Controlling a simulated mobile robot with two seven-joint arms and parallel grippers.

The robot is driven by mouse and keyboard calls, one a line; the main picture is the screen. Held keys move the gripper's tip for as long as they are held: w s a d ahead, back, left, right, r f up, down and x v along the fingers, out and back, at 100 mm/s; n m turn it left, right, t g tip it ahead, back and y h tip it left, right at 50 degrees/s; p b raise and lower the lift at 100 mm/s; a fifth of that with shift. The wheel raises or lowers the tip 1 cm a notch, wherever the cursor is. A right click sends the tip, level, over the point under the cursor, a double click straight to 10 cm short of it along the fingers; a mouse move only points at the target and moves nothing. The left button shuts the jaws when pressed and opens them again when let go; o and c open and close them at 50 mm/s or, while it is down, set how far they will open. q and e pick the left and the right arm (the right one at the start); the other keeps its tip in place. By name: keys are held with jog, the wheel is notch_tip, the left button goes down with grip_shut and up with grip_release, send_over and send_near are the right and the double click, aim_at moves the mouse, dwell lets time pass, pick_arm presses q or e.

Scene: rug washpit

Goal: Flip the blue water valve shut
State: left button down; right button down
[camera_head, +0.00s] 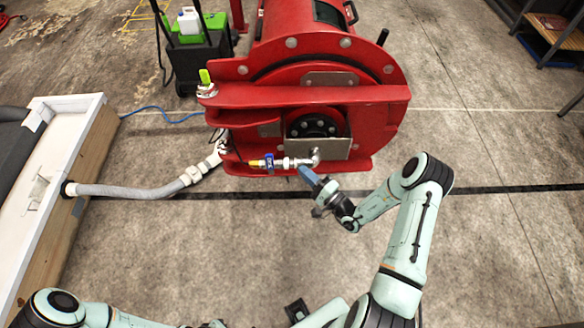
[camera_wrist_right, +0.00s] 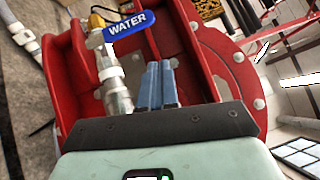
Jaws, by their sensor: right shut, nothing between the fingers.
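The blue water valve handle (camera_head: 269,163) sits on a short metal pipe at the lower front of a red machine. In the right wrist view the blue handle (camera_wrist_right: 131,28) carries the word WATER and appears to lie across the pipe. My right gripper (camera_head: 307,174) is just right of the valve, below the pipe's right end. Its blue fingers (camera_wrist_right: 156,86) are together with nothing between them, and the handle lies beyond them to the upper left, apart from them. My left arm shows at the bottom left; I cannot make out its gripper.
The red machine (camera_head: 310,92) stands behind the valve. A grey hose (camera_head: 135,191) runs from it to a white-topped wooden basin (camera_head: 90,165) at left. A yellow-green valve handle (camera_head: 205,76) is higher on the machine. The concrete floor in front is clear.

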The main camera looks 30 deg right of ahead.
jog(key=v, duration=0.4)
jog(key=shift+s+d+r, duration=0.1)
jog(key=shift+d+r, duration=0.05)
jog(key=shift+r, duration=0.15)
